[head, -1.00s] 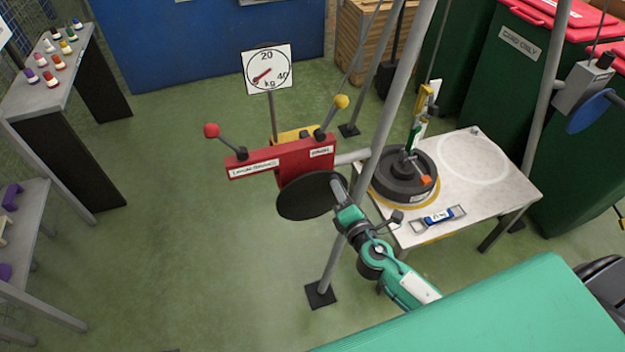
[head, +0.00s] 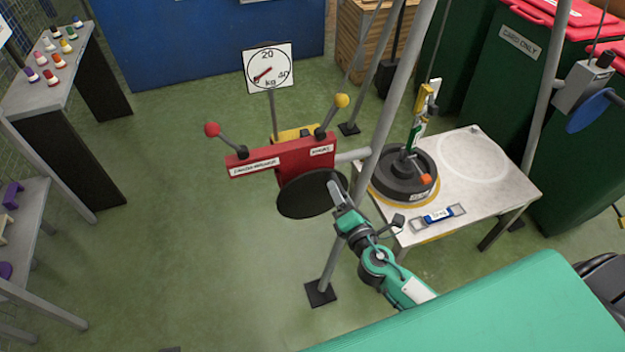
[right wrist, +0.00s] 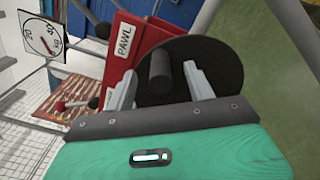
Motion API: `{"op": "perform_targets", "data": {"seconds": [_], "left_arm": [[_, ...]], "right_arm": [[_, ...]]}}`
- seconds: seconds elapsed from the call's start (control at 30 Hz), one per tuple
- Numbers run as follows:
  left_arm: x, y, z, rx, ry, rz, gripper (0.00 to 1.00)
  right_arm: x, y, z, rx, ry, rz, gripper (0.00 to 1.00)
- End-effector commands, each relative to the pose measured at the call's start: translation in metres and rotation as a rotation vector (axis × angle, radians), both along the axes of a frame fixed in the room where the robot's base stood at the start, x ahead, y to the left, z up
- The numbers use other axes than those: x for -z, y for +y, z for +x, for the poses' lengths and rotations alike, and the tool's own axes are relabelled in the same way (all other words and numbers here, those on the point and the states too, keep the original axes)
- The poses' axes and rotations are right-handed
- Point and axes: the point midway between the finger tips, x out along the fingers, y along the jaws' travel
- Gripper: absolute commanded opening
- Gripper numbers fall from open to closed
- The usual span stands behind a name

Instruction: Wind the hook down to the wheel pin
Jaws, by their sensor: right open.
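The hook hangs on a cable by a yellow block (head: 424,99), above the black wheel (head: 390,187) on the white table. A dark upright pin (head: 411,150) shows at the wheel's middle; whether the hook touches it is too small to tell. A red winch housing (head: 290,158) carries a round black crank disc (head: 310,197). My right gripper (head: 338,192) is at this disc. In the right wrist view its open fingers (right wrist: 160,80) stand either side of the disc's black handle (right wrist: 159,68), with gaps showing. My left gripper is not in view.
A red-knobbed lever (head: 212,130) and a yellow-knobbed lever (head: 341,101) rise from the housing. A kg dial (head: 267,67) stands behind. Grey poles (head: 395,95) rise between the housing and the table (head: 500,190).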

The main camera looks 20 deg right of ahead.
Motion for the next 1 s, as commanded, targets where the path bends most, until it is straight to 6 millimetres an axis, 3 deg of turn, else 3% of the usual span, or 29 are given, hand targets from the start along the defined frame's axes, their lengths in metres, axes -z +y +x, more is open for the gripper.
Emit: {"op": "perform_targets", "data": {"seconds": [0.7,1.0], "left_arm": [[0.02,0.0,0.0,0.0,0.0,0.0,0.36],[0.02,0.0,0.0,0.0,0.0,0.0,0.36]], "right_arm": [[0.001,0.0,-0.058,0.0,0.0,-0.001,0.55],[-0.001,0.0,-0.063,0.001,-0.001,-0.001,0.55]]}}
